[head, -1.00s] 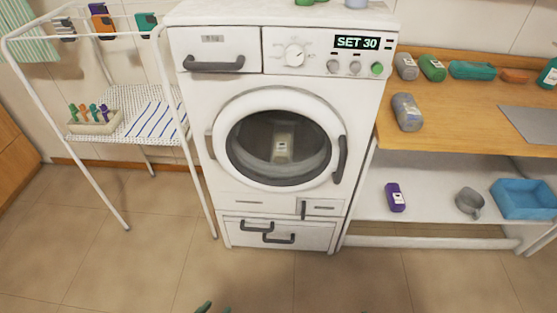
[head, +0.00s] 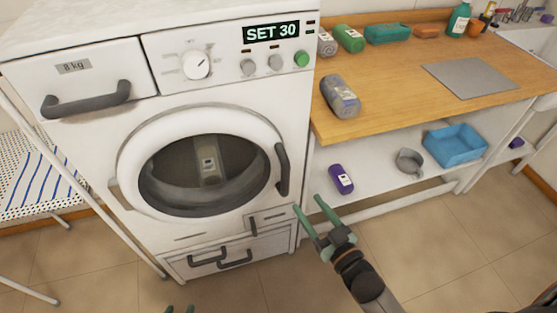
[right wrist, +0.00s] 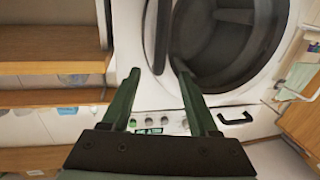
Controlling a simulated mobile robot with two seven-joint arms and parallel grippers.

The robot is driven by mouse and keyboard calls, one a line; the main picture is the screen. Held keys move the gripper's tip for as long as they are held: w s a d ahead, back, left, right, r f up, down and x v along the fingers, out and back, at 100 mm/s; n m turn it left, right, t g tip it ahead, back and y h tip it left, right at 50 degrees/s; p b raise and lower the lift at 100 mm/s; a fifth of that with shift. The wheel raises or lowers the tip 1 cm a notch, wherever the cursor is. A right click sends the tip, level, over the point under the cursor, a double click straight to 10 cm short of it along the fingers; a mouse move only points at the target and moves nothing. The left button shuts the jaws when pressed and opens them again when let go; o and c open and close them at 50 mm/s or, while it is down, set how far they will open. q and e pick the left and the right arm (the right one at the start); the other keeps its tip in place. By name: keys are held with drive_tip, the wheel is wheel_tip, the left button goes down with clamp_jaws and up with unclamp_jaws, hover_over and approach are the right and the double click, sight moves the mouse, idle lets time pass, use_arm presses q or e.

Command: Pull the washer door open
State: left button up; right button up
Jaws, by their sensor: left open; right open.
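The white washer (head: 95,130) stands at the left in the head view. Its round door (head: 175,178) looks closed, with dark glass and a labelled item showing behind it. The dark vertical door handle (head: 282,169) is on the door's right side. My right gripper (head: 308,203) is open and empty, below and right of the handle in the picture. In the right wrist view, the open fingers (right wrist: 157,68) point toward the washer front; a dark handle (right wrist: 163,35) shows near their tips. My left gripper (head: 179,308) is open; only its fingertips show at the bottom edge.
A wooden counter (head: 400,85) is right of the washer, with a grey rolled towel (head: 340,95) near its edge. The white shelf below (head: 375,185) holds a purple bottle (head: 341,179), a grey mug and a blue bin (head: 455,146). Floor in front is clear.

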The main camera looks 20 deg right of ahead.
sight(288, 176)
drive_tip(key=x, duration=1.2)
drive_tip(key=shift+w+a+r, duration=0.1)
drive_tip(key=shift+w+r, duration=0.05)
drive_tip(key=shift+r, duration=0.05)
clamp_jaws()
idle(1.1)
